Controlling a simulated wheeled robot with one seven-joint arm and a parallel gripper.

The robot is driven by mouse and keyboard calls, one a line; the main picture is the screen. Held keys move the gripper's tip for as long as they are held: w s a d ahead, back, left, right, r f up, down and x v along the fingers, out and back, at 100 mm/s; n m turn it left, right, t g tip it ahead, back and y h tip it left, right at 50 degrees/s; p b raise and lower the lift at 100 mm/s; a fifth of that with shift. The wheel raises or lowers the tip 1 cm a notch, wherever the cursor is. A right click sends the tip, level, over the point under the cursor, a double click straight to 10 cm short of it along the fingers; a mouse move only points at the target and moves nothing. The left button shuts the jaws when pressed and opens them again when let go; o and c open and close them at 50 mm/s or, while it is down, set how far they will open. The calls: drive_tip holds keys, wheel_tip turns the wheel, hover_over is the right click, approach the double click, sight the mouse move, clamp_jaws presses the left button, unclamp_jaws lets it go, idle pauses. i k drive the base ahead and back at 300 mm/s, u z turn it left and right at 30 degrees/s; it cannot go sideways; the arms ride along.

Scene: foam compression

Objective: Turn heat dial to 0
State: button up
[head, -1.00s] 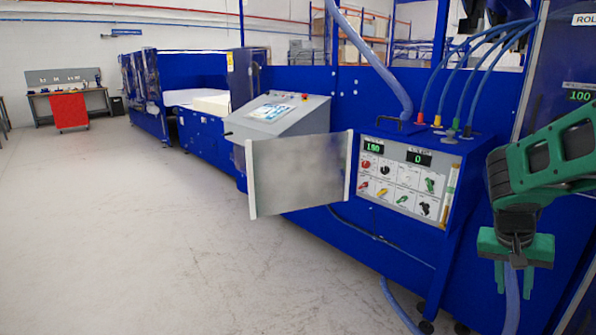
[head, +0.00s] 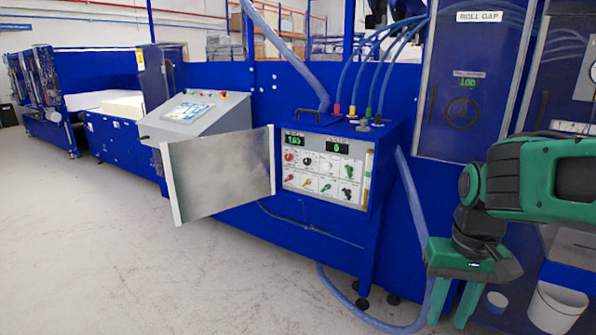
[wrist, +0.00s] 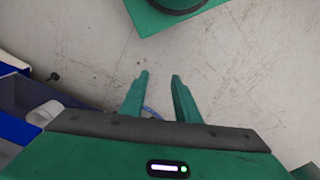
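The control box (head: 345,140) stands on blue legs near the middle of the head view, its hinged metal door (head: 222,176) swung open to the left. Its panel (head: 325,172) carries two green displays and two rows of coloured knobs. The left display (head: 295,140) seems to read about 165, and the right one (head: 336,148) reads 0. The knob labels are too small to read, so I cannot tell which is the heat dial. My gripper (head: 453,308) is low at the right, well apart from the panel. In the wrist view its fingers (wrist: 160,80) are apart and empty, pointing over the floor.
Blue hoses (head: 372,70) run into the box top, and a thick hose (head: 415,200) loops down to the floor beside it. A sloped console (head: 188,115) stands to the left. White bins (head: 552,312) are at the lower right. The floor (head: 150,260) in front is clear.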

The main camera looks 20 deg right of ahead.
sight(289, 158)
drive_tip(key=z, duration=0.05)
drive_tip(key=k, duration=0.6)
drive_tip(key=u, duration=0.55)
drive_tip(key=i, duration=1.8)
drive_tip(key=z, duration=0.5)
